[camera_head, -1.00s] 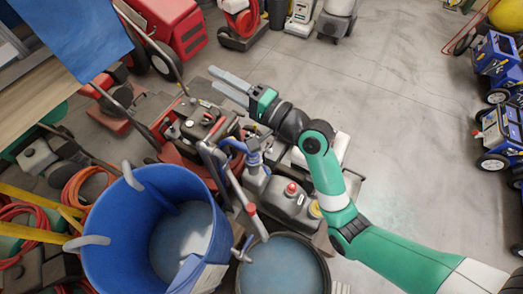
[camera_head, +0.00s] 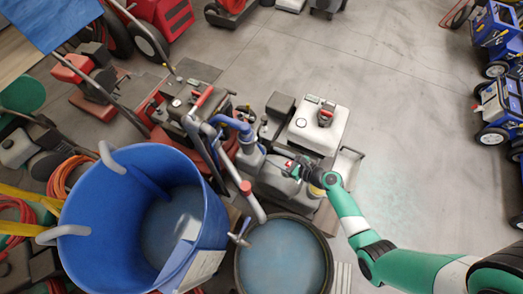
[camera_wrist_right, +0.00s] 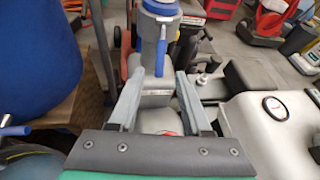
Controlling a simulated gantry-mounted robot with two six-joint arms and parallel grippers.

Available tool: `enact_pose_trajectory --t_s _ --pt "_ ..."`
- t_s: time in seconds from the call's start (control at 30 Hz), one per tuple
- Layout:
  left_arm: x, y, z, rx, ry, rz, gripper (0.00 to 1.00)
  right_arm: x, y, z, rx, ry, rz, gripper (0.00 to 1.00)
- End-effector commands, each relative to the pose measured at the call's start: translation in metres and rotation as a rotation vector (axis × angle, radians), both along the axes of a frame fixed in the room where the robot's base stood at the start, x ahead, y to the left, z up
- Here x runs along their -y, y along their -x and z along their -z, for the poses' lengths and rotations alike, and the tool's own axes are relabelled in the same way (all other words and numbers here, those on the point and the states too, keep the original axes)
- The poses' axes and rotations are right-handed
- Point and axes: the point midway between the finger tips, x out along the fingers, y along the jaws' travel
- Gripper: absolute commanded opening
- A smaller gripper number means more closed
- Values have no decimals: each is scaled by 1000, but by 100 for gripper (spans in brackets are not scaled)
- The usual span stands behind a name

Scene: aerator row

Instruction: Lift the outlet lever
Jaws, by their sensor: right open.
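A blue outlet fitting with a lever-like blue handle (camera_wrist_right: 188,45) stands on a grey body in the right wrist view. In the head view the blue fitting (camera_head: 238,128) sits left of my right gripper, with a curved grey pipe beside it. I cannot tell for sure which blue part is the outlet lever. My right gripper (camera_wrist_right: 159,90) is open, its two fingers apart and pointing toward the fitting; nothing is clearly held between them. In the head view the right gripper (camera_head: 290,166) is over the grey pump body, its fingers hard to make out. My left gripper is not in view.
A large blue tub (camera_head: 83,225) stands at left and a round water-filled basin (camera_head: 284,258) at the front. A white tank (camera_head: 319,130) is close to my right gripper. Red machines stand behind; open floor (camera_head: 410,100) lies to the right.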

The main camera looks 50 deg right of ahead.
Motion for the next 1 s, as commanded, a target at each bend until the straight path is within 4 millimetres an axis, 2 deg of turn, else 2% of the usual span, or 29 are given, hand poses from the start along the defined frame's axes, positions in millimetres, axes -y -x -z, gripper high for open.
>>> enact_pose_trajectory --t_s 0.03,0.1,0.3,0.43,0.67,0.77,0.93,1.0 --pt "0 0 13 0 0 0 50 -2 -12 10 3 3 -5 48" --pt "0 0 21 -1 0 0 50 -3 -27 17 3 3 -4 48" --pt "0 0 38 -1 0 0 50 -6 -59 28 1 3 -3 48" --pt "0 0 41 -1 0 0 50 -6 -67 29 1 3 -1 48" --pt "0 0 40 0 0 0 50 -6 -68 28 0 3 -1 48" --pt "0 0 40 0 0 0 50 -6 -68 28 0 3 -1 34" --pt "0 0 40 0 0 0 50 -6 -68 28 1 3 -1 4" --pt "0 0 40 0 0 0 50 -6 -68 28 1 3 -1 0"
